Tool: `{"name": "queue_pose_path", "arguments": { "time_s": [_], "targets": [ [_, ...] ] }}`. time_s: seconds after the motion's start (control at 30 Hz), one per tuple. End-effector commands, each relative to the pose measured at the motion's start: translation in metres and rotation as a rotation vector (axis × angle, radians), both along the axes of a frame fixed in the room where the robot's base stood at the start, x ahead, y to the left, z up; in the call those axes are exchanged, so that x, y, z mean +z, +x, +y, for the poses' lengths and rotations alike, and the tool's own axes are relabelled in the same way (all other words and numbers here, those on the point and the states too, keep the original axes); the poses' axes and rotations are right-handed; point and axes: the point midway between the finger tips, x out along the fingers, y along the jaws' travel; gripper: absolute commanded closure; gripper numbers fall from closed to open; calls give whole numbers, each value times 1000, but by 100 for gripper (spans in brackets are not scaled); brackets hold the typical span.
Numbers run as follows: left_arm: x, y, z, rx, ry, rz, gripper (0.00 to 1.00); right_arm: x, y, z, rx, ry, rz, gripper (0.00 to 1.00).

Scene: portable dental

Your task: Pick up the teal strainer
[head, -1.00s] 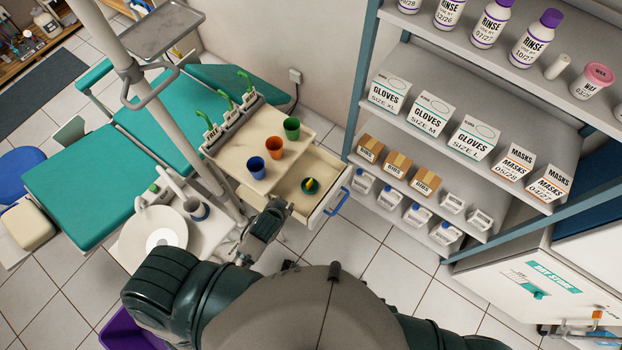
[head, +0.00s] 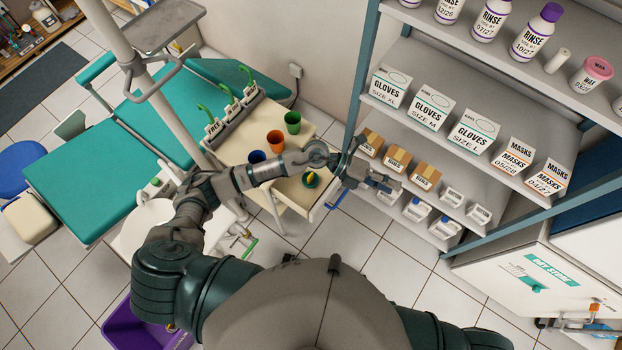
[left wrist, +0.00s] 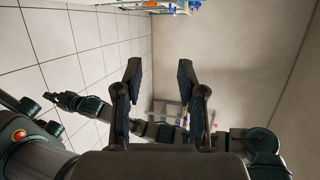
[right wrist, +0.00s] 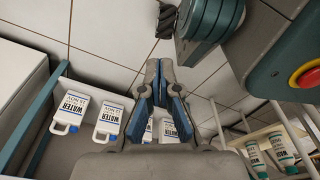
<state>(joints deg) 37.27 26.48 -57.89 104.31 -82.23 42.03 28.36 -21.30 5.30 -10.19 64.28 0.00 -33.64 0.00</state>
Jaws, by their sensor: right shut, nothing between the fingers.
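A small dark teal round piece with yellow in it, which looks like the teal strainer (head: 311,181), lies in the open drawer (head: 318,207) of the cream cabinet. My left arm reaches across the cabinet. My left gripper (head: 378,182) is past the drawer on its right, close to the shelf and apart from the teal piece. In the left wrist view its fingers (left wrist: 159,70) are spread and empty. My right gripper (right wrist: 160,72) shows only in the right wrist view, shut with nothing held. The strainer cannot be made out in either wrist view.
Green (head: 292,122), orange (head: 275,141) and blue (head: 257,157) cups stand on the cabinet top; my left arm partly covers the blue one. The shelf rack (head: 365,85) with gloves, masks and bottles stands right. Water jugs (right wrist: 68,112) show in the right wrist view. Open floor lies below the drawer.

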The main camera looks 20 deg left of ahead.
Motion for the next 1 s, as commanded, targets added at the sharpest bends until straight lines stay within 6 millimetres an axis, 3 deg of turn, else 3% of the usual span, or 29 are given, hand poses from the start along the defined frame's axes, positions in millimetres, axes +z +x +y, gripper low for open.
{"name": "queue_pose_path", "arguments": {
  "time_s": [0.1, 0.17, 0.2, 0.3, 0.4, 0.57, 0.8, 1.0],
  "targets": [
    [-67, 19, 66, -155, 498, -129, 60, 1, 4, 0, 0, 1, -8, 100],
    [-87, 37, 111, -184, 731, -163, 60, 0, 2, 0, 0, 0, -6, 100],
    [-95, 49, 140, -189, 868, -177, 60, -1, 1, 0, 0, 0, -3, 100],
    [-98, 72, 199, -175, 1128, -188, 60, -2, -4, 0, 0, -1, 5, 100],
    [-96, 84, 231, -156, 1262, -186, 60, -3, -7, 0, 0, 0, 8, 100],
    [-112, 87, 242, -150, 1310, -181, 60, -3, -8, 3, 0, 3, 9, 100],
    [-169, 86, 241, -154, 1305, -179, 60, -2, -5, 4, 0, 5, 6, 100],
    [-206, 86, 240, -153, 1302, -183, 60, 3, 4, 5, -1, 6, 0, 100]
  ]
}}
